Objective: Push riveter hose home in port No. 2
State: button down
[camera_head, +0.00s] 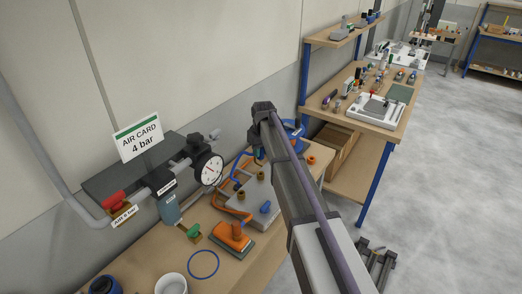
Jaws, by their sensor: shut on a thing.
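The dark end of my arm reaches over the bench, and my gripper (256,140) is mostly hidden behind it. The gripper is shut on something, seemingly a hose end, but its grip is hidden. A blue hose (237,172) curves up toward it. An orange hose (222,208) loops beside a grey block (257,194) with several brass-coloured fittings. I cannot read port numbers there, so I cannot tell which is port No. 2. Whether the held end touches a port is hidden. I cannot tell which hose is the riveter's.
A pressure gauge (208,169) and a red-handled valve (113,200) sit on the wall pipe under an air card sign (138,136). A blue-legged workbench (365,122) stands beyond.

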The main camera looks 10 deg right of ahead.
aim_at(261, 158)
jog(key=shift+w+f+b, duration=0.1)
jog(key=shift+f+b, duration=2.2)
jog(key=shift+f, duration=0.5)
jog(key=shift+f+b, duration=1.2)
jog(key=c, duration=0.8)
grip_release()
jog(key=shift+o, duration=0.2)
jog(key=r+p, duration=0.8)
jog(key=shift+s+d+r, duration=0.1)
jog(key=shift+s+d, duration=0.05)
jog(key=shift+s, duration=0.25)
